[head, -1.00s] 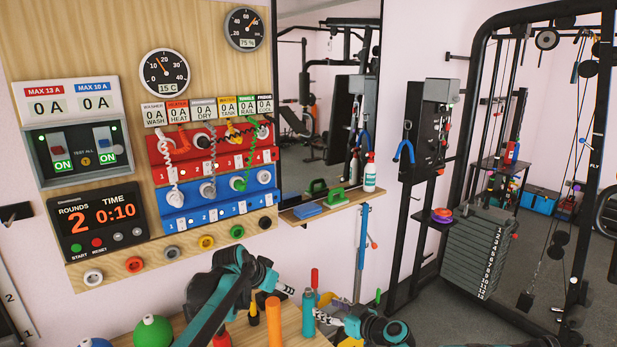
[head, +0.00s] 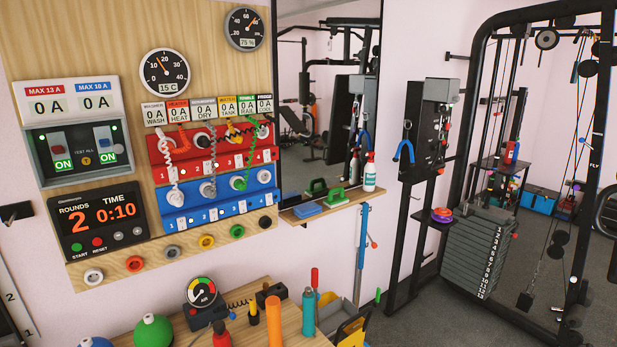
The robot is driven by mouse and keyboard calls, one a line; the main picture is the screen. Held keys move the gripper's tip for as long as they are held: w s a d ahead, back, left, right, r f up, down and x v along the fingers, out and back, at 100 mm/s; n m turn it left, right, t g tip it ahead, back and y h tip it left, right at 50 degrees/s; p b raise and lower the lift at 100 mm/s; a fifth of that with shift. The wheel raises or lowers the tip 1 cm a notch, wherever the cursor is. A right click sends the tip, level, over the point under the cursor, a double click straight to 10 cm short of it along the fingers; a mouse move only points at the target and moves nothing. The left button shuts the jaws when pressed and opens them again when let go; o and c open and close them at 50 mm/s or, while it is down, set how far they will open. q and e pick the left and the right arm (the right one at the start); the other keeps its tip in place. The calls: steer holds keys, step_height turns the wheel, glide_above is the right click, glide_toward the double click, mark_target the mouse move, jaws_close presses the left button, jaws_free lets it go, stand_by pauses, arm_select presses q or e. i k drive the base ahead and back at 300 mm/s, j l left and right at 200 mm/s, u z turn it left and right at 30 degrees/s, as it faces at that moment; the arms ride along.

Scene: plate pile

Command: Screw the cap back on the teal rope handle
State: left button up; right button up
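The teal rope handle (head: 308,316) stands upright near the right end of the wooden bench at the bottom of the head view. Its upper end looks narrower and greyish. I cannot tell whether a cap sits on it, and I cannot pick out a separate cap. An orange cylinder (head: 274,322) stands upright just left of it, apart from it. A red-handled tool (head: 314,278) shows just behind the teal handle's top. Neither my left nor my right gripper is in view.
On the bench (head: 290,325) stand a round gauge (head: 201,291) on a dark base, a black block (head: 271,294), a yellow-and-black tool (head: 254,313), a red bottle top (head: 222,338) and a green ball (head: 154,331). A yellow-and-black bin (head: 352,332) stands right of the bench.

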mark_target(308, 303)
steer(key=i+l+u, duration=0.15)
steer(key=l+u, duration=0.25)
steer(key=i+l+u, duration=0.1)
steer(key=l+u, duration=0.15)
steer(key=u, duration=0.15)
steer(key=l+u, duration=0.4)
